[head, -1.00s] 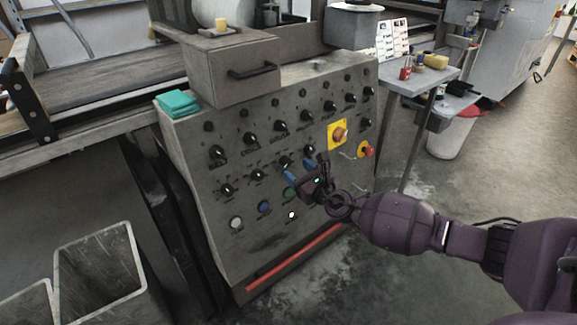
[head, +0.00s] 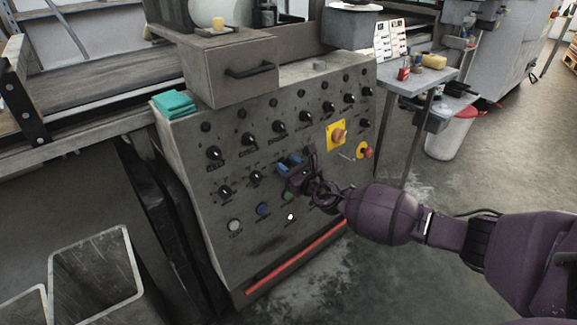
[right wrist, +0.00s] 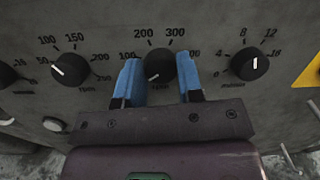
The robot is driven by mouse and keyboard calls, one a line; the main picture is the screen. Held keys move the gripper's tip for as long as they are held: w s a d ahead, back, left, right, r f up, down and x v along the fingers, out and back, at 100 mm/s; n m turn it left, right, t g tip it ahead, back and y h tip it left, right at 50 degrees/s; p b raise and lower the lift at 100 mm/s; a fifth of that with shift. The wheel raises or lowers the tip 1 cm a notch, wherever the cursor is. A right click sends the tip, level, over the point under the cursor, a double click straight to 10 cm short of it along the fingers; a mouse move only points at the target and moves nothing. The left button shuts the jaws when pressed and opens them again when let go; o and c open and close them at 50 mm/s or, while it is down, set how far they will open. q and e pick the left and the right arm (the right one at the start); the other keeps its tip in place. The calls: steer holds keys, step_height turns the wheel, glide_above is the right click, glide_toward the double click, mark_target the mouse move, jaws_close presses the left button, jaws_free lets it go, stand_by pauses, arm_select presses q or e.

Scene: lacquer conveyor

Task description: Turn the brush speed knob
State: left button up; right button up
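In the right wrist view a round black knob (right wrist: 160,68) with a white pointer mark sits on the grey panel. The mark points to the lower left. My right gripper (right wrist: 158,72) has its two blue fingers on either side of this knob, open around it; I cannot tell whether they touch it. In the head view my right gripper (head: 288,164) is at the middle of the control panel (head: 225,265) and hides that knob. My left gripper is not in view.
Neighbouring knobs sit left (right wrist: 70,68) and right (right wrist: 249,62) of the fingers. Several buttons, including a blue one (head: 263,209), lie below. A yellow-backed switch (head: 338,135) and a red stop button (head: 366,153) are to the right. A drawer box (head: 230,75) juts out above.

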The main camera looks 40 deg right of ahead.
steer(key=shift+c, duration=1.2)
